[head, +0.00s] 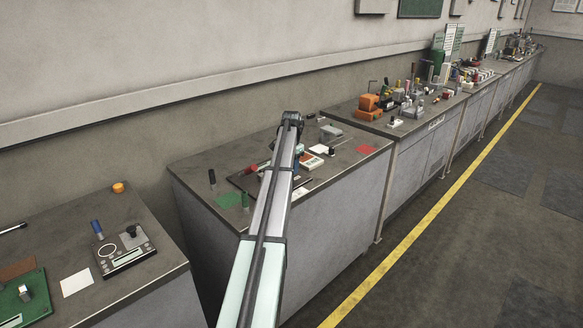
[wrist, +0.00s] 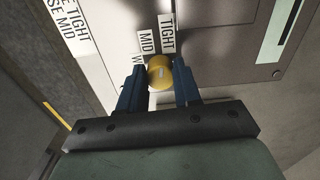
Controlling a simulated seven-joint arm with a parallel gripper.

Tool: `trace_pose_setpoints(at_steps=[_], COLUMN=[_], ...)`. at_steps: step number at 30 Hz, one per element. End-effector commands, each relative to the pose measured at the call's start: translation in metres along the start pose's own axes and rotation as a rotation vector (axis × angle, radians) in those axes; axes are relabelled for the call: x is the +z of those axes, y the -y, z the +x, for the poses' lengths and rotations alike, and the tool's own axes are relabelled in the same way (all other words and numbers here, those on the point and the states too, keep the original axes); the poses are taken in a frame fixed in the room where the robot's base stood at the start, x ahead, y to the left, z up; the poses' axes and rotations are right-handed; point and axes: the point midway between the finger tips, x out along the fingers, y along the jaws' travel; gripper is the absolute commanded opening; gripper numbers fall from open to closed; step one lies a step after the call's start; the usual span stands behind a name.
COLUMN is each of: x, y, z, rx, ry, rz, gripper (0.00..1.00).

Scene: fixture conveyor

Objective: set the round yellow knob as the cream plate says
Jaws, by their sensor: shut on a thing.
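The round yellow knob (wrist: 161,76) is in the wrist view, between the two blue fingers of my gripper (wrist: 160,86), which is shut on it. A small pale mark shows on the knob's face. White labels beside it read TIGHT (wrist: 168,34) and MID (wrist: 146,42); a third label, starting with W, is mostly hidden by the fingers. A pale plate (wrist: 68,25) at the upper left, perhaps the cream plate, shows cut-off lines ending in TIGHT and MID.
In the head view, small items and a red mat (head: 367,149) lie on the middle bench around my arm. A green mat (head: 228,201) lies left of it. An orange round thing (head: 118,187) stands on the left bench. In the wrist view, a grey panel (wrist: 240,50) is right of the knob.

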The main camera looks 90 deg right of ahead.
Motion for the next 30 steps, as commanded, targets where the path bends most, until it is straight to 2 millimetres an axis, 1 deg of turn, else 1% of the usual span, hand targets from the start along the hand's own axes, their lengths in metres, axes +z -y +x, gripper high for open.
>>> trace_pose_setpoints(at_steps=[6, 13, 21, 30], x=[-0.0012, -0.0014, -0.0015, -0.0016], y=[0.0010, 0.0013, 0.0013, 0.0013], z=[-0.0008, -0.0008, -0.0008, -0.0009], rx=[-0.001, -0.002, -0.002, -0.002], ry=[-0.003, -0.003, -0.003, -0.003], rz=[0.160, 0.274, 0.330, 0.337], gripper=[0.02, 0.02, 0.02, 0.02])
